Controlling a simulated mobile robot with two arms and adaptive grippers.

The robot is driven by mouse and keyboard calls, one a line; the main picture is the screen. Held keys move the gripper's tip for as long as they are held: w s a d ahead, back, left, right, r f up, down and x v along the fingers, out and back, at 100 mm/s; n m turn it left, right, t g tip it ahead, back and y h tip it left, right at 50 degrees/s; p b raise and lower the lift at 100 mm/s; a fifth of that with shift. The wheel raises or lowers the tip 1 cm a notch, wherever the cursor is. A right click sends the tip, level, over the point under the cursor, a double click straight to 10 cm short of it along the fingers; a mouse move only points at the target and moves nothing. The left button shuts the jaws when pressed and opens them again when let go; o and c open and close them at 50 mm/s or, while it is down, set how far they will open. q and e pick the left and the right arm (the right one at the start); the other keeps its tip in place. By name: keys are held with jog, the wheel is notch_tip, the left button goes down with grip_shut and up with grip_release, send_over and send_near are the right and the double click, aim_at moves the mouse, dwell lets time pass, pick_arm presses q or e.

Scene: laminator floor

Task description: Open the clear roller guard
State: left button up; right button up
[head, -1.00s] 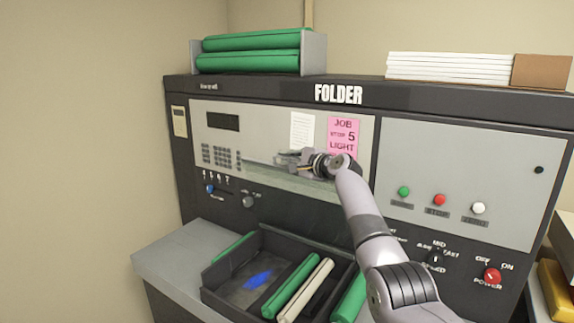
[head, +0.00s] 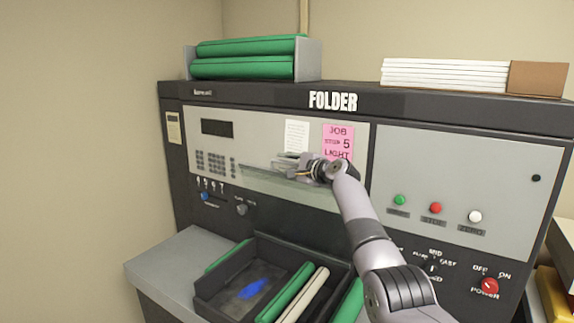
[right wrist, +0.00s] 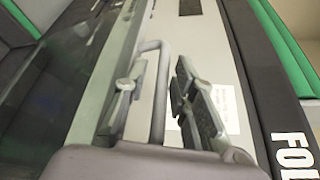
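The clear roller guard (head: 280,186) is a see-through strip across the lower part of the folder's grey front panel. It also shows in the right wrist view (right wrist: 62,85) as a dark, glassy sheet at the left. A grey bar handle (right wrist: 158,95) stands along the guard's edge. My right gripper (head: 293,165) is at the guard's upper edge, in front of the panel. In the right wrist view its two fingers (right wrist: 158,98) are apart, one on each side of the handle, with visible gaps. My left gripper is not in view.
The folder machine (head: 450,165) has buttons at right and a red power knob (head: 490,286). A dark tray (head: 222,300) with green and cream rollers stands on the grey ledge below. Green rollers (head: 245,67) and white paper (head: 445,74) lie on top.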

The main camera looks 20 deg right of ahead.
jog(key=shift+s, duration=0.1)
dwell(0.3)
jog(key=r, duration=0.2)
send_over(314, 190)
jog(key=shift+a+f, duration=0.1)
jog(key=shift+f, duration=0.05)
dwell(0.4)
dwell(0.4)
